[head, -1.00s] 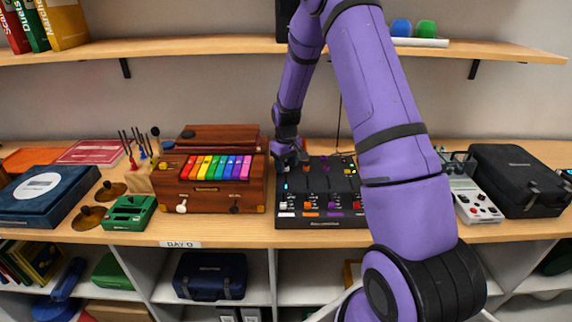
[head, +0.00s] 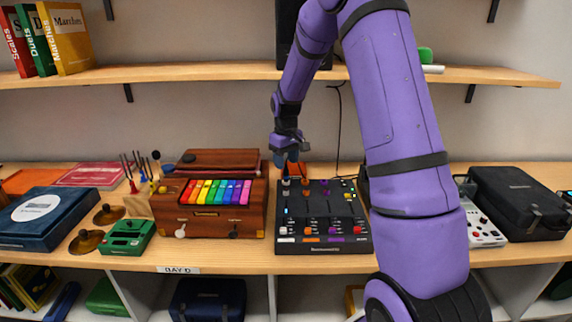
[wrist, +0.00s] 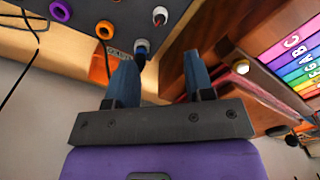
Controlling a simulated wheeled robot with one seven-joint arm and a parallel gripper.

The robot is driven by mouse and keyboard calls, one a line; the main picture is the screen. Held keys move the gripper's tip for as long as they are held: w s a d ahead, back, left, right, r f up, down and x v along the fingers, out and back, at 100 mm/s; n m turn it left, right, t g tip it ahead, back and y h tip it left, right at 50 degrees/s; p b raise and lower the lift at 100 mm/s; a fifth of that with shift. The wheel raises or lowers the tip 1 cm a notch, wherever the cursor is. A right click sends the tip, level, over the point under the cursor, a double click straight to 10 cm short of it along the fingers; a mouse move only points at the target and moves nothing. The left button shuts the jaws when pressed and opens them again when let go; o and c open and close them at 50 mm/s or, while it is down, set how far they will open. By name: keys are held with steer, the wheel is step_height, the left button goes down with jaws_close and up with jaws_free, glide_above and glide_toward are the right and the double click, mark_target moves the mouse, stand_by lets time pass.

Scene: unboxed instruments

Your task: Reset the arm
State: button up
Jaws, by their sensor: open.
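My purple arm reaches over the bench from the right side of the head view. My gripper (head: 290,160) is at the back edge of the black mixer (head: 318,215), just right of the wooden box with rainbow keys (head: 217,192). In the wrist view my gripper (wrist: 160,75) has its two blue fingers apart, with nothing held between them. My arm hides part of the bench to the mixer's right.
A shelf (head: 190,73) runs above the bench. A green device (head: 127,237) and brass cymbal-like discs (head: 87,241) lie left of the wooden box. A black case (head: 520,205) and a grey device (head: 484,222) stand on the right. A dark cable (head: 338,130) hangs down the wall.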

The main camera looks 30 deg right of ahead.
stand_by(0.4)
steer(key=s+a+r+t, duration=0.1)
steer(key=s+a+r, duration=0.5)
steer(key=r, duration=0.4)
steer(key=s+a+r+t, duration=0.2)
steer(key=s+a+r, duration=0.2)
steer(key=s+r, duration=0.5)
steer(key=s+a+r+t, duration=0.1)
steer(key=s+a+r, duration=0.1)
steer(key=s, duration=0.7)
steer(key=s+a+r+m+t, duration=0.1)
steer(key=s+a+r, duration=0.1)
steer(key=s, duration=0.8)
steer(key=shift+s+a, duration=0.25)
steer(key=shift+a, duration=0.45)
